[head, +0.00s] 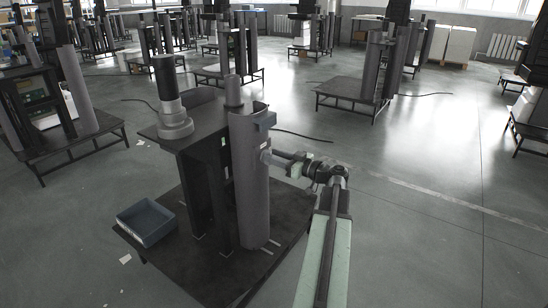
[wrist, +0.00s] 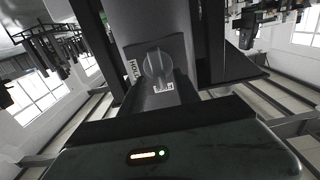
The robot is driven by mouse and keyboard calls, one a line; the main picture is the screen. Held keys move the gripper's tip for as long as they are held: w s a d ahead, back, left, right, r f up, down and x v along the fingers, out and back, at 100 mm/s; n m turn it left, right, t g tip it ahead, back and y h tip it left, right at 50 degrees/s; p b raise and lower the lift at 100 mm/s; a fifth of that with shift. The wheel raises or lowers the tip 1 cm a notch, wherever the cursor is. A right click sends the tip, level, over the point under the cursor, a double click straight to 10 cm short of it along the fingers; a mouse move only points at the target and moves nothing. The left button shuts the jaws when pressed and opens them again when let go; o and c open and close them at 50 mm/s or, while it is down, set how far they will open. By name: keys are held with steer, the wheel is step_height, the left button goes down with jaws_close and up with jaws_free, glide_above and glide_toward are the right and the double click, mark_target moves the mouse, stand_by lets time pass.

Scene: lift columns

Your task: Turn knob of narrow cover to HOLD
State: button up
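A grey knob (wrist: 157,66) sits on a dark narrow cover (wrist: 177,50) in the wrist view. Its raised grip runs roughly up and down in the picture. A white label reading HOLD (wrist: 132,70) is left of the knob; another small label (wrist: 163,87), too small to read, is just below it. In the head view my gripper (head: 275,157) is at the right side of the tall grey column (head: 248,190), close to a small pale fitting there. Its fingers are too small to tell open from shut, and the wrist view does not show them clearly.
The column stands on a low dark platform (head: 190,262) with a blue-grey tray (head: 147,222) at its left. Similar column stands fill the background. The floor to the right is open.

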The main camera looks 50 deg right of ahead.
steer(key=shift+w, duration=0.2)
jaws_close()
steer(key=shift+d+f+m+b, duration=0.25)
steer(key=shift+m, duration=2.7)
steer(key=shift+d+f+m+b, duration=0.25)
steer(key=shift+m, duration=2.75)
steer(key=shift+d+f+m+b, duration=0.25)
steer(key=shift+m, duration=2.7)
